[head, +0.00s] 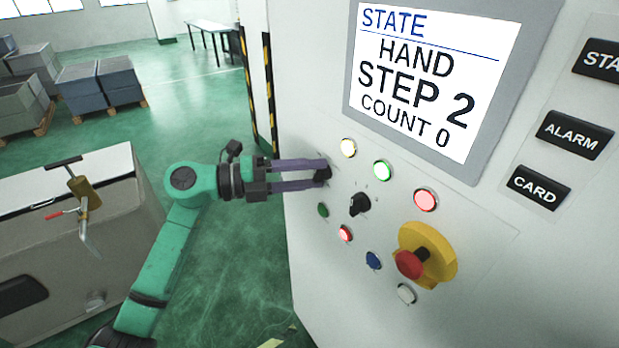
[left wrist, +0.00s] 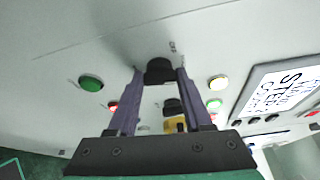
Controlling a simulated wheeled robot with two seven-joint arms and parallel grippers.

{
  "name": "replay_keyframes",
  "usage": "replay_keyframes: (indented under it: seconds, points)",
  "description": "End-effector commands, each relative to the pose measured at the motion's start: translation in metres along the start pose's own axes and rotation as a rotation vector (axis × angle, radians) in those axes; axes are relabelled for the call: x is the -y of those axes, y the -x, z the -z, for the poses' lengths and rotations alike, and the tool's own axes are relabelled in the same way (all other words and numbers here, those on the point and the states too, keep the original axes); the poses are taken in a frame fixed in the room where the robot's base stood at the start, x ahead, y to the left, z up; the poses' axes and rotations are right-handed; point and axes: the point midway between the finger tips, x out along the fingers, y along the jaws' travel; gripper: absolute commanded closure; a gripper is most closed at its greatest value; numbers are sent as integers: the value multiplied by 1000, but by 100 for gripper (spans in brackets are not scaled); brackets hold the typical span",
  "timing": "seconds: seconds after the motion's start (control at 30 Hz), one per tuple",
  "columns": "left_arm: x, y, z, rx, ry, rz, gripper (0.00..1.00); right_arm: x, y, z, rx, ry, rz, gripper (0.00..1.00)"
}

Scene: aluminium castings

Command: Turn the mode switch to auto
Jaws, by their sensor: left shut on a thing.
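A black rotary switch (head: 323,175) is at the left edge of the control panel. My left gripper (head: 322,171) reaches it from the left and is shut on it, with its purple fingers on either side. In the left wrist view the same switch (left wrist: 160,70) sits between the fingertips. A second black rotary switch (head: 359,204) is lower right of it and is free. The labels beside the switches are too small to read, so I cannot tell the exact setting. The screen (head: 435,75) reads STATE, HAND, STEP 2, COUNT 0. My right gripper is not in view.
Lit yellow (head: 348,148), green (head: 382,170) and red (head: 425,199) lamps are close by. A red emergency stop (head: 410,264) on a yellow base sticks out at lower right. A grey cabinet (head: 130,215) stands at left. Green floor lies between it and the panel.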

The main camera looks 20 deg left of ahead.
Motion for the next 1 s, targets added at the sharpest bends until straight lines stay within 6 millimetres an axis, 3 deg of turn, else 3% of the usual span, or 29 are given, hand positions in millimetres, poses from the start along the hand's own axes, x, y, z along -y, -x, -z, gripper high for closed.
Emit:
replay_keyframes:
  seconds: [0.5, 1.0]
  points:
    - [-2, 0, 2, -3, -394, -168, 100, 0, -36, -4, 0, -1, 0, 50]
    - [1, -1, 2, -5, -579, -245, 100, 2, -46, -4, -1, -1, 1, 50]
